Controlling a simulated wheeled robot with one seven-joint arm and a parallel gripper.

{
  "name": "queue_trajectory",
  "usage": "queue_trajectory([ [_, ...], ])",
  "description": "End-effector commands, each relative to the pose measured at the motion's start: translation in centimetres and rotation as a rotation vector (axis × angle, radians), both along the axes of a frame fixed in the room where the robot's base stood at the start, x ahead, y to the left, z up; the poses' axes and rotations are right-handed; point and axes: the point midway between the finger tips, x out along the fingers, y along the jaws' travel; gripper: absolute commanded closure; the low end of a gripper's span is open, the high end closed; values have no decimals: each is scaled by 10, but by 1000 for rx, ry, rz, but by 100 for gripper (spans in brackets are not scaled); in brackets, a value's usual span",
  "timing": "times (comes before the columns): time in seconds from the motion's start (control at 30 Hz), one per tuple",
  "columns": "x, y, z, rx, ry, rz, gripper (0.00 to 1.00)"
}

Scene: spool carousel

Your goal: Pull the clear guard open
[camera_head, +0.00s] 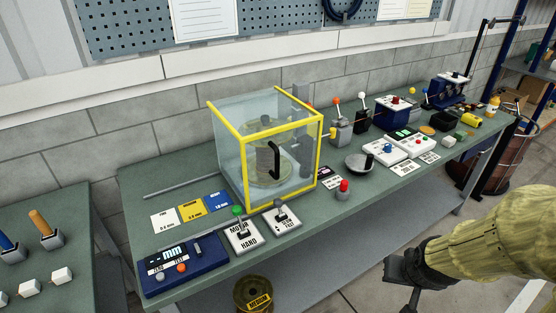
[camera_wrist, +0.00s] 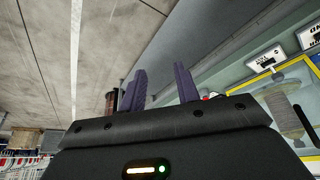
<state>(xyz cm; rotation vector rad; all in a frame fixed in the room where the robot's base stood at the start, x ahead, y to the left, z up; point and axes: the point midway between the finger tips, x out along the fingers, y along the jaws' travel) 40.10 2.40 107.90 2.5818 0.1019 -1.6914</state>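The clear guard (camera_head: 229,155) is a see-through box with yellow edges on the green bench, and it looks closed. A black handle (camera_head: 275,160) stands upright on its front face. A spool on a carousel (camera_head: 268,168) shows through it. The guard also shows at the right of the wrist view (camera_wrist: 272,92), tilted. My gripper (camera_head: 402,284) is at the lower right of the head view, in front of the bench and well away from the handle. In the wrist view its two purple fingers (camera_wrist: 160,88) stand apart with nothing between them.
A blue gauge box (camera_head: 183,266) and two lever switches (camera_head: 242,232) sit before the guard. A red button (camera_head: 343,189) and a dark dish (camera_head: 359,163) stand to its right. Open floor lies between bench and arm.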

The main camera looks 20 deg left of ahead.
Motion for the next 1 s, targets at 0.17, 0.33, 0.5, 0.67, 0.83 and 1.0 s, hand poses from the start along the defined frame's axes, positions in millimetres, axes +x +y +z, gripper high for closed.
queue_trajectory([
  [0.17, 55, 40, 4, 21, -204, 109, 68],
  [0.33, 95, 86, 11, 66, -406, 210, 68],
  [0.5, 118, 138, 21, 137, -603, 310, 68],
  [0.67, 125, 187, 33, 228, -784, 397, 68],
  [0.83, 117, 235, 47, 342, -962, 478, 68],
  [1.0, 106, 258, 55, 421, -1069, 517, 68],
])
